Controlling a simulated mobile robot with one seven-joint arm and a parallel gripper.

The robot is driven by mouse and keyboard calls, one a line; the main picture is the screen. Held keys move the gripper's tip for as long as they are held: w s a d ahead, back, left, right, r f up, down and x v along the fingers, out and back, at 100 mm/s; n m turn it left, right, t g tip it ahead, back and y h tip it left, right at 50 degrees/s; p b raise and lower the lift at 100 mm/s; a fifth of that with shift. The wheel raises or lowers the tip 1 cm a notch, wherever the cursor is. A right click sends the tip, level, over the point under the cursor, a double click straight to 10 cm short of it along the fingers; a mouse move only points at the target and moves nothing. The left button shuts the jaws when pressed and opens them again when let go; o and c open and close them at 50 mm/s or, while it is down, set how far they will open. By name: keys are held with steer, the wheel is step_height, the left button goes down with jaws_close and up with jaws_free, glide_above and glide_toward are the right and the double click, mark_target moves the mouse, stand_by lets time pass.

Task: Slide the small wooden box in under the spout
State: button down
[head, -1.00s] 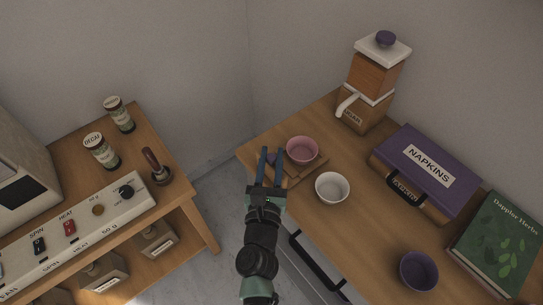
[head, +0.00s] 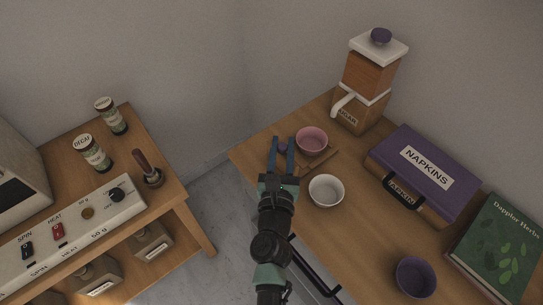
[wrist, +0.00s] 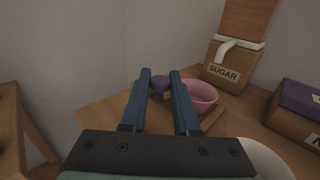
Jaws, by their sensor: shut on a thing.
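The sugar dispenser (head: 364,75) stands at the back of the right-hand table, with a white spout (head: 341,105) pointing down to the left. It also shows in the wrist view (wrist: 222,68). My gripper (head: 282,142) is low over the table's left end, its blue fingers around a purple knob (wrist: 159,85), which I take for the knob of the small wooden box (head: 322,161). Only a low wooden edge of the box shows clearly. A pink bowl (head: 312,139) sits on or in it, just right of the fingers, and hides much of it. The bowl is left of the spout, not under it.
A white bowl (head: 326,191) stands close to the right of my gripper. A napkin box (head: 430,160), a green book (head: 500,245) and a purple bowl (head: 416,277) are farther right. The table between pink bowl and dispenser looks clear.

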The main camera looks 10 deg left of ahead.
steer(key=w+d+b, duration=0.1)
steer(key=w+d, duration=0.3)
steer(key=shift+w+d+f+b, duration=0.15)
steer(key=shift+w+b, duration=0.1)
steer(key=shift+b, duration=0.15)
steer(key=shift+w+d+r, duration=0.2)
steer(key=shift+d+r, duration=0.05)
steer(key=shift+d, duration=0.15)
steer(key=c, duration=0.7)
jaws_free()
steer(key=shift+w+f, duration=0.1)
steer(key=shift+o, duration=0.2)
steer(key=shift+s, duration=0.35)
steer(key=s, duration=1.1)
steer(key=shift+f, duration=0.1)
steer(key=shift+s, duration=0.7)
